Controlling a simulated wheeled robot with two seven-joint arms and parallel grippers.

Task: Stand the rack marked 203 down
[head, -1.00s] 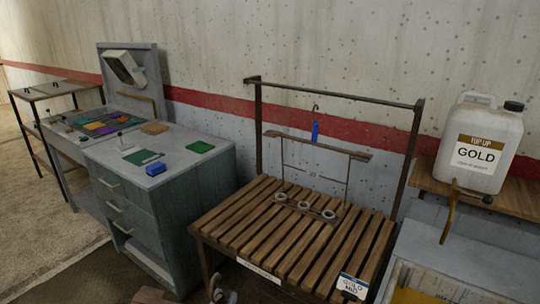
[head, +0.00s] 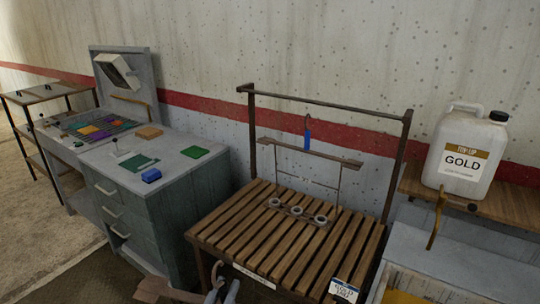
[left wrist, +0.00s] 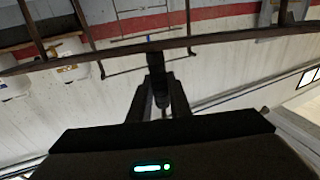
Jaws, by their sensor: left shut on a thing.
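My left gripper (head: 222,290) is at the bottom edge of the head view, in front of the slatted bench. A piece of brown wood (head: 165,290) shows left of it, partly cut off. In the left wrist view my left gripper (left wrist: 157,65) is shut on a long dark bar (left wrist: 230,40), which looks like a rack's top bar. Most of this held rack is out of view, and no number on it can be read. Another rack with a wooden bar (head: 310,152), thin wires and several rings stands on the slatted bench (head: 240,222). My right gripper is not in view.
A metal frame (head: 330,100) rises behind the bench, with a blue tag (head: 307,138) hanging there on a hook. A GOLD jug (head: 464,155) stands on a shelf at right. A grey cabinet (head: 170,205) stands at left. The front slats look clear.

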